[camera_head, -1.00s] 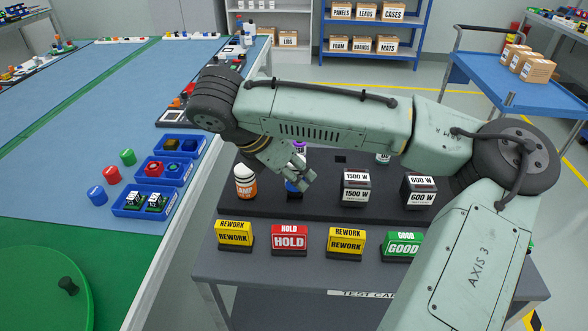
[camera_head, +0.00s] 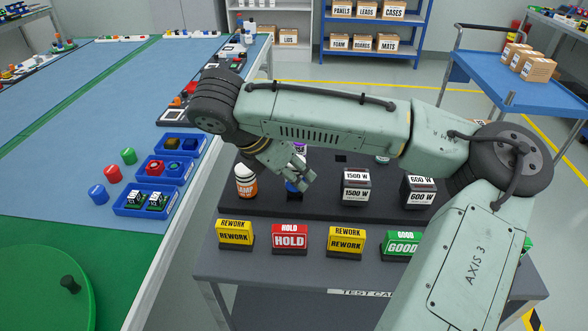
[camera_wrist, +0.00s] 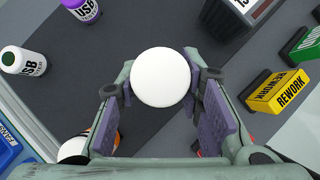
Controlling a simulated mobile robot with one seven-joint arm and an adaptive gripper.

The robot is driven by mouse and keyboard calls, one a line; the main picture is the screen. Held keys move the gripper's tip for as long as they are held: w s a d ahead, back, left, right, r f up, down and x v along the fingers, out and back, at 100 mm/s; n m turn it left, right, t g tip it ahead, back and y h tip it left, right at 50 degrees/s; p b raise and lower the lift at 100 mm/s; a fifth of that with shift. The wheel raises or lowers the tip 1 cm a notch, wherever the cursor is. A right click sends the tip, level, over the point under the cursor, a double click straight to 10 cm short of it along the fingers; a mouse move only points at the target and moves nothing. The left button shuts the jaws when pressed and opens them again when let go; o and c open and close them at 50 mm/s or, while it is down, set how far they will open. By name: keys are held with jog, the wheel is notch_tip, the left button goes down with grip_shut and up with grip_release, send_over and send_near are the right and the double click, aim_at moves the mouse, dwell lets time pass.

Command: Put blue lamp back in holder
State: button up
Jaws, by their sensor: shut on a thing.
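My gripper (camera_head: 297,178) is over the left part of the dark board on the cart. It is shut on the blue lamp (camera_head: 291,187), of which only a small blue part shows below the fingers. In the wrist view, the lamp's white round top (camera_wrist: 160,77) sits between the two fingers; its body below is hidden. The lamp looks upright. A black part is just under it, but I cannot tell whether it is seated there or held above. A dark square (camera_head: 341,159) is at the board's back; I cannot tell whether it is a holder.
An orange lamp (camera_head: 245,182) stands close left of my gripper. Dark 1500 W (camera_head: 356,189) and 600 W (camera_head: 419,190) blocks stand right. REWORK, HOLD and GOOD signs (camera_head: 289,239) line the front. Blue trays (camera_head: 146,202) lie on the left table.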

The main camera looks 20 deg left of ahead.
jog(key=shift+f+b, duration=0.45)
jog(key=shift+f, duration=0.85)
jog(key=o, duration=1.3)
jog(key=shift+o, duration=0.2)
jog(key=shift+r, duration=0.1)
